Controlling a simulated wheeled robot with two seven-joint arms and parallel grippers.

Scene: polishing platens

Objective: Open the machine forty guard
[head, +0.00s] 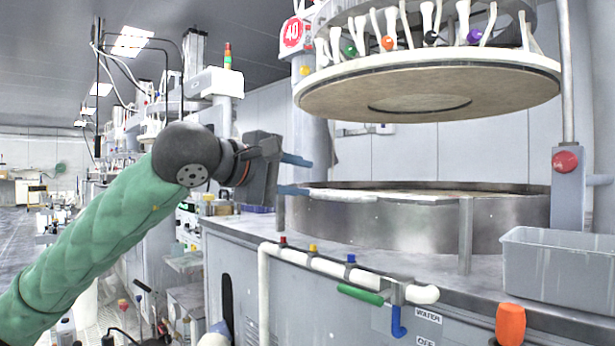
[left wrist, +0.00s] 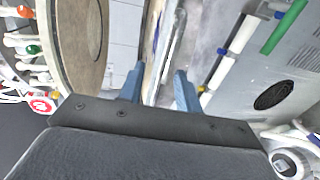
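Machine forty bears a round red sign reading 40 (head: 292,32) at its upper left. Its upper platen (head: 430,85) hangs raised above a low, curved metal guard wall (head: 400,222) around the lower platen. A pale bar (head: 340,196) lies along the near left rim of this wall. My left gripper (head: 309,177) is at the left end of the wall, its two blue fingers apart, one above the other. In the left wrist view, the fingers (left wrist: 160,88) are also apart, with pale rim parts beyond them. I cannot tell whether they touch the guard. My right gripper is not in view.
A grey bin (head: 558,265) stands on the worktop at right. White pipes (head: 330,266) with coloured valves and a green handle (head: 360,295) run along the machine's front. An orange object (head: 510,323) is at lower right. A post with a red button (head: 565,161) stands at right.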

